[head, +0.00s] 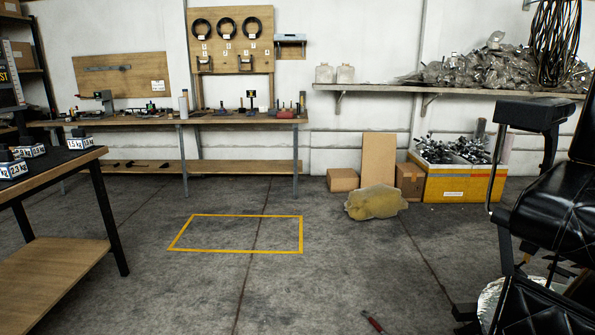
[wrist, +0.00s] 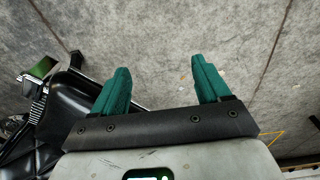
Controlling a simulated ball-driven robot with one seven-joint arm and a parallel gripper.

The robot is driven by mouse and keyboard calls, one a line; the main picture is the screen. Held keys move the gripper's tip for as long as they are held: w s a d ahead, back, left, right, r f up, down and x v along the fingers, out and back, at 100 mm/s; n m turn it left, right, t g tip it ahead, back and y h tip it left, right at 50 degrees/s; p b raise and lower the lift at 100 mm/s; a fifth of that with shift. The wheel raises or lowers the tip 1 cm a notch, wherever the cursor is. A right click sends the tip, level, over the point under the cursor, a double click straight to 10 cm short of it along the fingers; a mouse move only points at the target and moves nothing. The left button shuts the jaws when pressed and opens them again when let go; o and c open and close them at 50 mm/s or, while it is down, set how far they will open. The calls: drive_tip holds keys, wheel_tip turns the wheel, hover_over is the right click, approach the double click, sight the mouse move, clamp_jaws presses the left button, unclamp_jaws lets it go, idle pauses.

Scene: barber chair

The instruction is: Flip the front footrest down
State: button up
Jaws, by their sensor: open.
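The black padded barber chair (head: 565,215) stands at the right edge of the head view, cut off by the frame. Its armrest (head: 532,114), seat edge and dark lower frame show. I cannot clearly tell the front footrest from the other dark lower parts. In the wrist view, my gripper (wrist: 158,88) is open, with two teal fingers apart and nothing between them. Black padded and metal chair parts (wrist: 75,100) lie at the left, beside and partly behind the left finger; I cannot tell whether they touch. My gripper is out of the head view.
A wooden table (head: 50,165) with weights stands at the left. A workbench (head: 180,122) lines the back wall. A yellow bin (head: 458,182), cardboard boxes and a sack (head: 376,202) stand at the back right. A red-handled tool (head: 373,322) lies on the floor. The middle floor is clear.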

wheel_tip(320, 180, up, 17)
drive_tip(key=p, duration=1.4)
drive_tip(key=shift+p, duration=0.4)
